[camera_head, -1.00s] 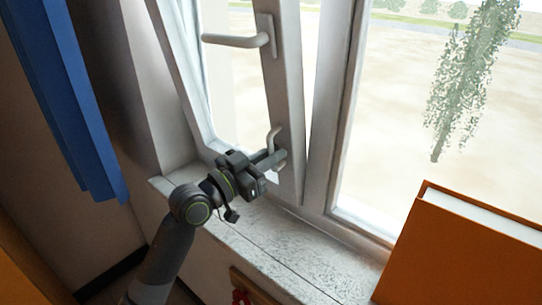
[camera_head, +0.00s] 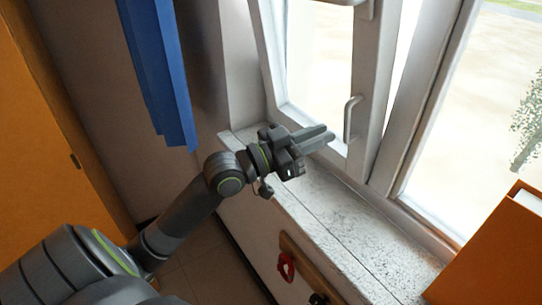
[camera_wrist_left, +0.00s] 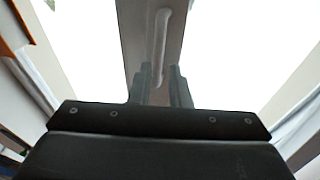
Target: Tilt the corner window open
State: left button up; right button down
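The white window sash (camera_head: 372,85) stands ajar, with a wedge-shaped gap to the fixed frame that widens upward. A horizontal handle (camera_head: 340,2) is cut off at the top edge of the head view. A small upright pull handle (camera_head: 351,120) sits lower on the sash; a handle (camera_wrist_left: 160,40) also shows beyond the fingers in the left wrist view. My left gripper (camera_head: 330,137) is just left of the pull handle, above the sill, with empty fingers. The wrist view shows its fingertips (camera_wrist_left: 160,80) spread apart. My right gripper is not in view.
A speckled stone sill (camera_head: 330,215) runs below the window. An orange book or box (camera_head: 500,250) stands at its right end. A blue curtain (camera_head: 158,70) hangs at left, near an orange cabinet (camera_head: 45,130). A red item (camera_head: 286,267) hangs below the sill.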

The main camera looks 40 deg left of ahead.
pick_arm(q)
jog(key=p+v, duration=0.2)
jog(key=v, duration=0.8)
jog(key=shift+p, duration=0.4)
jog(key=shift+s, duration=0.15)
